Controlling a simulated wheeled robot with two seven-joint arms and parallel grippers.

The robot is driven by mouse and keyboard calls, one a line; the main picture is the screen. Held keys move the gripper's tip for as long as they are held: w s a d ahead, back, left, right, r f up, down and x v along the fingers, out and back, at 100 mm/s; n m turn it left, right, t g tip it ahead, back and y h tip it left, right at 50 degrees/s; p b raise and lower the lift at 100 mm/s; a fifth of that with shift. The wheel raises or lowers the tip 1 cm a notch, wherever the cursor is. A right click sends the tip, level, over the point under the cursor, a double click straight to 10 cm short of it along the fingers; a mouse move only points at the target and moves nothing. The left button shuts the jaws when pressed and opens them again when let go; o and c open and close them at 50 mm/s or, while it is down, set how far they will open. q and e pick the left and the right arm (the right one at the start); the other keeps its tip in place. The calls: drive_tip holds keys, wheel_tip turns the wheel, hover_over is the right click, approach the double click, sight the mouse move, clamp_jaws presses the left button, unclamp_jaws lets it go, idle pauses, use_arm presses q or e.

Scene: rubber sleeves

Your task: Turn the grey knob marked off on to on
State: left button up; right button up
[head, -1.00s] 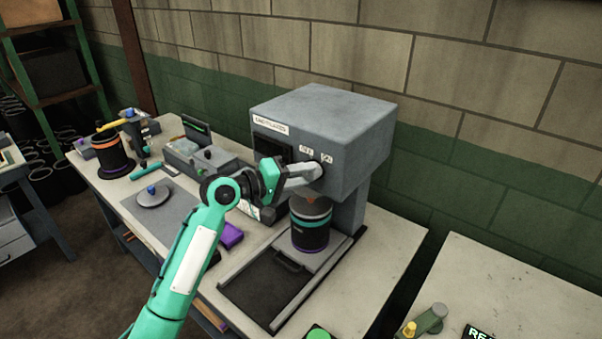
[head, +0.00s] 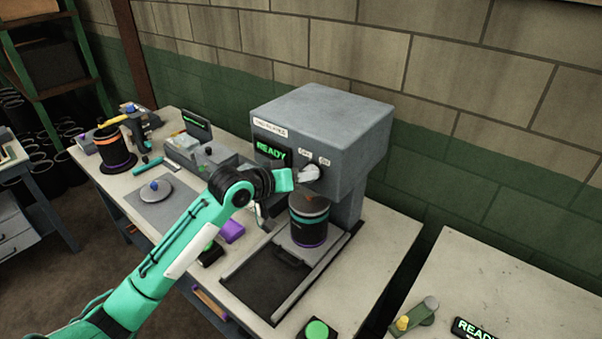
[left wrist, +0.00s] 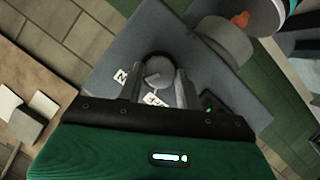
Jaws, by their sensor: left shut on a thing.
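The grey machine (head: 330,115) stands on the bench, with OFF and ON labels on its front and a lit READY display (head: 270,151). My right gripper is not in view.
A dark banded cylinder (head: 309,222) stands under the machine's head, by a dark tray (head: 262,287). A green button (head: 317,329) is at the front edge. A purple block (head: 232,231) lies left of the tray. Another table (head: 510,285) stands at right.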

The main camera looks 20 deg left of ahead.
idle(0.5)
use_arm(q)
drive_tip(key=o, duration=1)
drive_tip(key=shift+b+v, duration=2.45)
drive_tip(key=shift+v, duration=4.5)
drive_tip(key=shift+d+f, duration=0.1)
drive_tip(key=shift+d, duration=0.05)
